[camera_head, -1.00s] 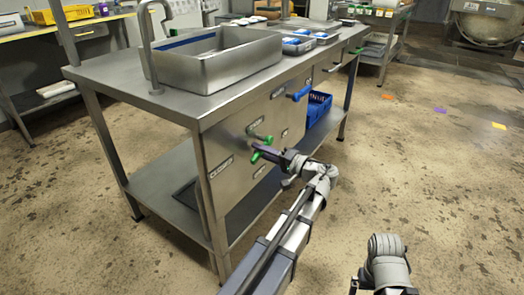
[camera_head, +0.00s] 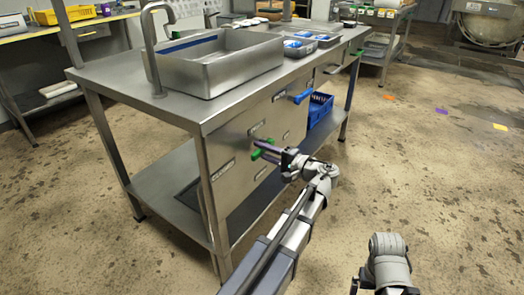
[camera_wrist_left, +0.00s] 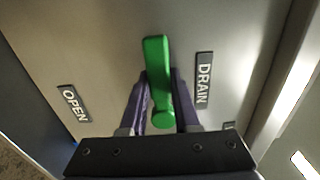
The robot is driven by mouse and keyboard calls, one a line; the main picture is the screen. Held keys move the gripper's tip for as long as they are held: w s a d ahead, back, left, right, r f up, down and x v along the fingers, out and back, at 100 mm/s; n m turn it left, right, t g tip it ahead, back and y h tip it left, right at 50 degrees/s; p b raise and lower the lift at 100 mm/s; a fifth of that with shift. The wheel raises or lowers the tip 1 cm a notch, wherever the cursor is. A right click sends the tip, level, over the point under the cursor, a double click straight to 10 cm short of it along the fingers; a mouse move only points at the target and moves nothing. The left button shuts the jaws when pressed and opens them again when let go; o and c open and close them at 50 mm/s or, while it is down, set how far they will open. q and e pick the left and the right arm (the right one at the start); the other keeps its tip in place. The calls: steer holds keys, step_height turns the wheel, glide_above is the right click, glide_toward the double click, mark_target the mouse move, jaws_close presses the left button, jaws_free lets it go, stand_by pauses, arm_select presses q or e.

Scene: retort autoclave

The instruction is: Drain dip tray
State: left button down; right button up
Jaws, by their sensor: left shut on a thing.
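The steel dip tray (camera_head: 215,75) stands on the bench top, at the upper left in the head view. A green drain handle (camera_head: 257,154) is on the bench's front panel. It also shows in the left wrist view (camera_wrist_left: 156,58), running nearly up and down the picture between the labels OPEN (camera_wrist_left: 72,103) and DRAIN (camera_wrist_left: 203,78). My left gripper (camera_head: 272,152) is shut on the handle, with a finger on each side of it in the left wrist view (camera_wrist_left: 160,95). The gripper partly hides the handle in the head view.
A blue handle (camera_head: 301,97) sticks out of the panel farther right. A blue crate (camera_head: 320,108) stands on the lower shelf. A faucet (camera_head: 152,48) rises beside the tray.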

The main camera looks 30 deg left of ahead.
arm_select(q)
steer(key=c, duration=0.6)
jaws_free()
steer(key=shift+c, duration=0.2)
steer(key=d, duration=0.7)
steer(key=shift+s+d, duration=0.3)
steer(key=shift+d, duration=0.1)
